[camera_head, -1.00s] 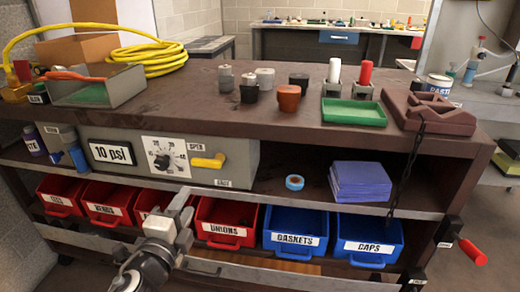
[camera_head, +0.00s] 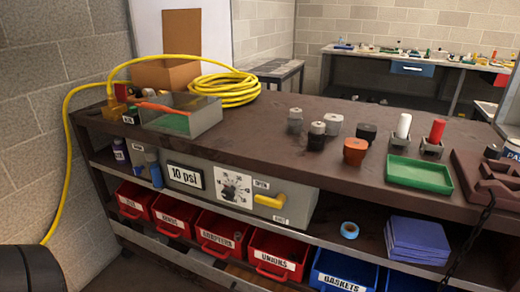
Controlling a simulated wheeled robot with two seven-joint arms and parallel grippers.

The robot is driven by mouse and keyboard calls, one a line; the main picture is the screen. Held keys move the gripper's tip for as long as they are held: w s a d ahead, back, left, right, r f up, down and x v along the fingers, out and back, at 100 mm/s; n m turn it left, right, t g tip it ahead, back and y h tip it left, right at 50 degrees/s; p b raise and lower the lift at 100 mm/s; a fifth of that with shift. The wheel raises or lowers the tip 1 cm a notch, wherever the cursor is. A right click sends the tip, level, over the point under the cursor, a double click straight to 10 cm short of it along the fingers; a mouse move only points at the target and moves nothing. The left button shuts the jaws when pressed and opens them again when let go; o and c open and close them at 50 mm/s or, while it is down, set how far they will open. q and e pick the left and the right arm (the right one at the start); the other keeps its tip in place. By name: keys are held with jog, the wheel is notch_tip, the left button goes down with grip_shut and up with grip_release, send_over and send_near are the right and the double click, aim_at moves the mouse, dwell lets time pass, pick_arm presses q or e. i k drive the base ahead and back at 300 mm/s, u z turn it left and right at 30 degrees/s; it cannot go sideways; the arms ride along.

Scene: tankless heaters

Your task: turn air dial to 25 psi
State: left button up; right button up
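The air dial (camera_head: 231,188) is a dark knob on a white scale plate, on the front of a grey box (camera_head: 300,210) on the workbench's shelf. The knob's exact pointing is too small to read. Neither of my grippers shows in this view, and nothing touches the dial.
Red bins (camera_head: 217,236) and blue bins (camera_head: 340,272) sit below the box. Blue tape (camera_head: 349,230) and a blue stack (camera_head: 417,238) lie to its right. A yellow hose (camera_head: 222,88) coils on the bench top and runs down the left side. A dark rounded object fills the lower left corner.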

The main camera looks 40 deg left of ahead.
aim_at(229, 194)
jog(key=z, duration=0.2)
jog(key=k, duration=0.3)
jog(key=u, duration=1.65)
jog(key=i, duration=0.5)
